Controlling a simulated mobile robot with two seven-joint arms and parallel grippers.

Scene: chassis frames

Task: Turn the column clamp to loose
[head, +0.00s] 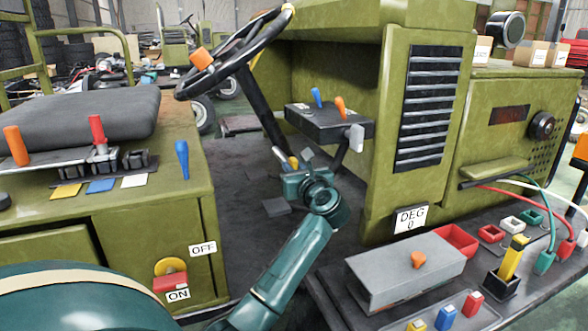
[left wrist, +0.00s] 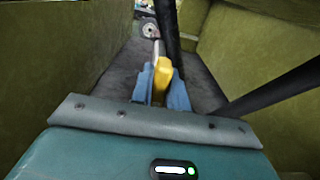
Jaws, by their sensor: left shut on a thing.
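The column clamp (head: 293,162) is a small yellow-handled lever low on the black steering column (head: 262,112). It also shows in the left wrist view (left wrist: 161,78), its yellow handle pointing toward me, with a pale metal part beyond it. My left gripper (head: 291,165) is shut on the yellow handle, one finger on each side of it in the left wrist view (left wrist: 161,90). In the head view my gripper and wrist hide most of the clamp. The column (left wrist: 168,30) runs just behind the handle. My right gripper is not in view.
The steering wheel (head: 235,52) with an orange knob is above. A lever panel (head: 328,122) with blue and orange handles stands right of the column. The seat console (head: 150,215) is left, the green grille panel (head: 383,150) right. A grey box (head: 405,270) sits on the front-right bench.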

